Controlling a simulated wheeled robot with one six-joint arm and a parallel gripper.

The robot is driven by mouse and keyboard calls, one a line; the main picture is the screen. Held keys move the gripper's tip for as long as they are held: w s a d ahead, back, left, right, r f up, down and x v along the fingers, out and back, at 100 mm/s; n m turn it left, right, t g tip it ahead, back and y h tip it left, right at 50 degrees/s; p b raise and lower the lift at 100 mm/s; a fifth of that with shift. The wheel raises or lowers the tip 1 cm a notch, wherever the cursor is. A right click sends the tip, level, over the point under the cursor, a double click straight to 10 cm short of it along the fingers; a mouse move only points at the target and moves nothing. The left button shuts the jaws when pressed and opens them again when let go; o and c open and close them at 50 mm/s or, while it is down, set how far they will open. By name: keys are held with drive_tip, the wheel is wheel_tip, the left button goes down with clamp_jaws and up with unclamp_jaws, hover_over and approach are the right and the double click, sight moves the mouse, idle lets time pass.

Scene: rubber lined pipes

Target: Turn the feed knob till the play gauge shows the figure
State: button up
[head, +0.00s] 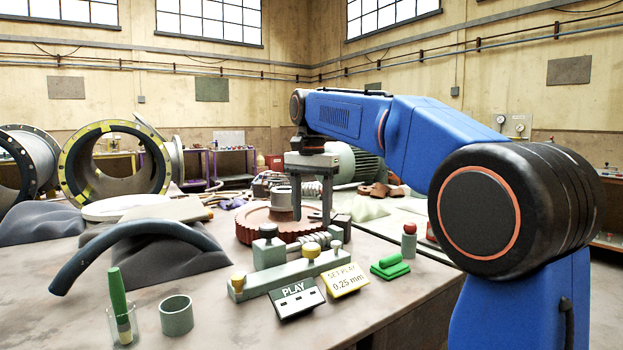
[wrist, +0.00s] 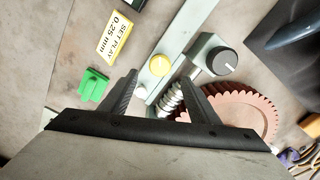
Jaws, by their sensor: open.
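The play gauge (head: 297,298), a dark plate marked PLAY, stands at the front of the bench. It shows short white dashes and no figure I can read. Beside it, a yellow card (head: 345,281) reads SET PLAY 0.25 mm; it also shows in the wrist view (wrist: 114,38). A black round knob with a white pointer line (wrist: 221,61) sits on the grey-green rig; it looks like the feed knob, and shows in the head view (head: 268,230). My gripper (head: 312,216) is open and empty above the rig, pointing down. In the wrist view its fingers (wrist: 157,80) are apart from the black knob.
Yellow knobs (head: 238,281) (head: 310,250) stand on the rig beside a worm and a red-brown gear wheel (head: 257,226). A green tool (head: 390,267), a red-topped bottle (head: 409,242), a green cup (head: 176,315) and a curved hose (head: 130,245) lie around.

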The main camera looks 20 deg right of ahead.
wheel_tip(320, 180, up, 9)
idle(0.4)
drive_tip(key=shift+s+r, duration=0.1)
